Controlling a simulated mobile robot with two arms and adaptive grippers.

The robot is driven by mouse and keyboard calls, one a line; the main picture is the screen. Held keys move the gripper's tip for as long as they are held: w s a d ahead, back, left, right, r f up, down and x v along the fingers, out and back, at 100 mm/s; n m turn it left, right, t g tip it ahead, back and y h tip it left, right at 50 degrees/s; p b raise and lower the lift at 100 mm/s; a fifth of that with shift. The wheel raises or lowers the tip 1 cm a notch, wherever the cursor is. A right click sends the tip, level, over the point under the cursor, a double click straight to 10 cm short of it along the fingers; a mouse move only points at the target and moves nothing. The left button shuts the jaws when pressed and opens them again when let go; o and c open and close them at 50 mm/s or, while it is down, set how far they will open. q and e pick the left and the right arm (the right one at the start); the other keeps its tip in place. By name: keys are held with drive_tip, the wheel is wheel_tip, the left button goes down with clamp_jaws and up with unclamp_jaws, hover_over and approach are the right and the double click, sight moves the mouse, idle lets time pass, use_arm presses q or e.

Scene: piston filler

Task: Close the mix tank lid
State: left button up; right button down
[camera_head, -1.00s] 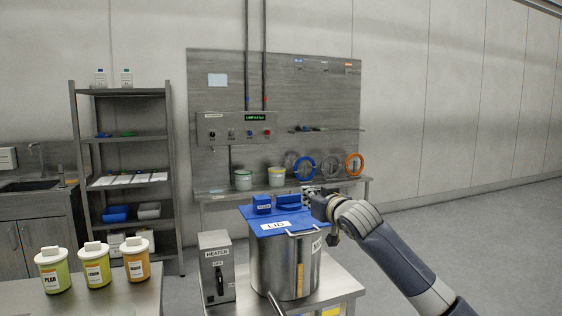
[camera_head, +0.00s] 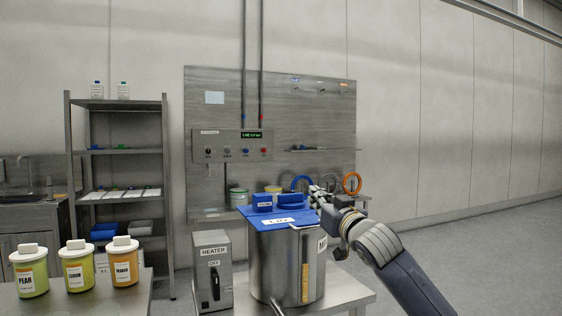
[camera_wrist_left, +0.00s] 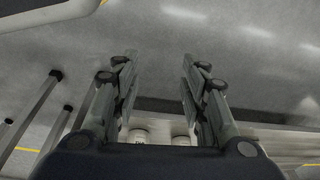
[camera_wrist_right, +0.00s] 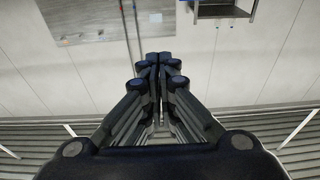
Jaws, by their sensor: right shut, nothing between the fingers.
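The steel mix tank (camera_head: 283,265) stands on a table in the head view. Its blue lid (camera_head: 266,218), with a white label, lies across the tank's top and looks nearly level; I cannot tell if it is fully seated. A blue block (camera_head: 263,203) and a blue handle (camera_head: 292,198) are on the lid. My right gripper (camera_head: 314,194) is at the lid's right edge, near the handle; whether it touches is unclear. Its fingers are together and empty in the right wrist view (camera_wrist_right: 160,62). My left gripper (camera_wrist_left: 158,85) is open and empty over the floor in the left wrist view.
A grey heater box (camera_head: 213,272) stands left of the tank. Labelled jars (camera_head: 75,267) stand on the table at lower left. A metal shelf (camera_head: 118,105) and a wall panel (camera_head: 310,110) are behind. The floor at right is clear.

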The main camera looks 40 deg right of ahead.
use_arm(q)
drive_tip(key=w+d+r+t+b, duration=0.1)
drive_tip(key=w+r+t+b, duration=0.2)
drive_tip(key=r, duration=0.6)
drive_tip(key=w+d+r+t+h+b, duration=0.1)
drive_tip(key=w+d+r+t+b, duration=0.1)
drive_tip(key=w+r+t+b, duration=0.2)
drive_tip(key=shift+w+r+h+b, duration=0.3)
drive_tip(key=shift+w+r+b, duration=0.35)
drive_tip(key=shift+w+r, duration=1.6)
use_arm(e)
wheel_tip(320, 180, down, 7)
drive_tip(key=s+t+h, duration=0.1)
drive_tip(key=s+t, duration=0.1)
drive_tip(key=shift+a, duration=0.25)
use_arm(q)
drive_tip(key=shift+s+d+r, duration=0.1)
drive_tip(key=shift+s+r, duration=0.25)
